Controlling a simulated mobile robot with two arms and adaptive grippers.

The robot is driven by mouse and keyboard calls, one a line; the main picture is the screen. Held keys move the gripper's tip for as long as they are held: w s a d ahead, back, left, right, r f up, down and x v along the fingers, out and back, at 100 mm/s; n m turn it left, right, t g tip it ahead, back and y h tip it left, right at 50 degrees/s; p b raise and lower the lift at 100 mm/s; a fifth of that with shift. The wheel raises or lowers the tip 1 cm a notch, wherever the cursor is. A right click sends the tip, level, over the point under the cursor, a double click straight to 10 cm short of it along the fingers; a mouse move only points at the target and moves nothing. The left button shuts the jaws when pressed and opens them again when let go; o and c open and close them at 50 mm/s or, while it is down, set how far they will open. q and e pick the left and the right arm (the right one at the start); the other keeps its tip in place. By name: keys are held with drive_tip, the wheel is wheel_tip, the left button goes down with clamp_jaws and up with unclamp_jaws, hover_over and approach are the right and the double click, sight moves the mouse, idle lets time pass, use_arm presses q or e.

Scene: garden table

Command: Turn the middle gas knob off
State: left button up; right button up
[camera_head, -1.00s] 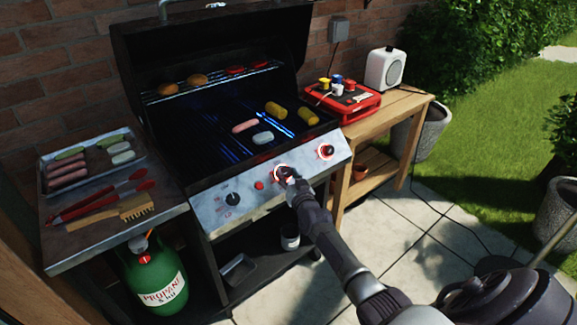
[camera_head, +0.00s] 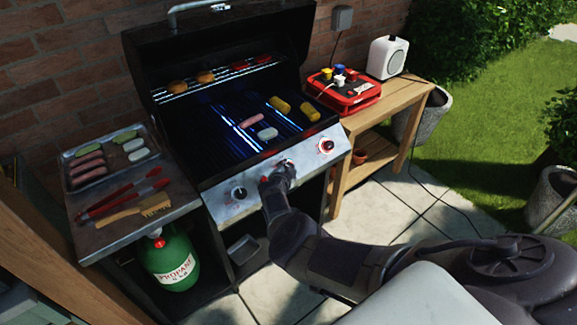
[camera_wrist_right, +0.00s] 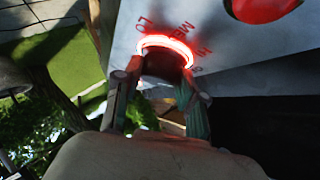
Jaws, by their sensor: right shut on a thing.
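The grill's front panel (camera_head: 222,204) carries a row of knobs. The middle knob (camera_wrist_right: 163,65) is dark, with a bright red glowing ring around its base and printed setting letters beside it. In the head view it is mostly hidden by my right gripper (camera_head: 284,172). In the wrist view the fingers of my right gripper (camera_wrist_right: 155,92) stand on either side of this knob and are shut on it. The left knob (camera_head: 238,192) shows no red glow. The right knob (camera_head: 326,145) has a red lit ring. My left gripper is not in view.
Blue flames show under the grate, which holds two corn cobs (camera_head: 280,104) and other food. A side shelf at left holds a food tray (camera_head: 72,155) and red tongs (camera_head: 120,198). A green propane tank (camera_head: 170,258) stands below. A wooden table (camera_head: 400,98) stands at right.

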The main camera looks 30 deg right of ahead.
drive_tip(key=shift+w+r+m+g, duration=0.25)
drive_tip(key=shift+m+g, duration=0.45)
drive_tip(key=shift+m, duration=0.2)
drive_tip(key=shift+m+g+b, duration=0.3)
drive_tip(key=shift+m+g, duration=0.4)
drive_tip(key=shift+m, duration=0.2)
drive_tip(key=shift+w+d+r+m+g+y+b, duration=0.1)
drive_tip(key=shift+m+g+y+b, duration=0.4)
drive_tip(key=shift+m+g+b, duration=0.3)
drive_tip(key=shift+d+m+g+y+b, duration=0.1)
drive_tip(key=shift+m+g+y+b, duration=0.45)
drive_tip(key=shift+m, duration=0.45)
drive_tip(key=o, duration=1.1)
drive_tip(key=shift+o, duration=0.2)
drive_tip(key=shift+a+r, duration=0.1)
drive_tip(key=shift+a, duration=0.05)
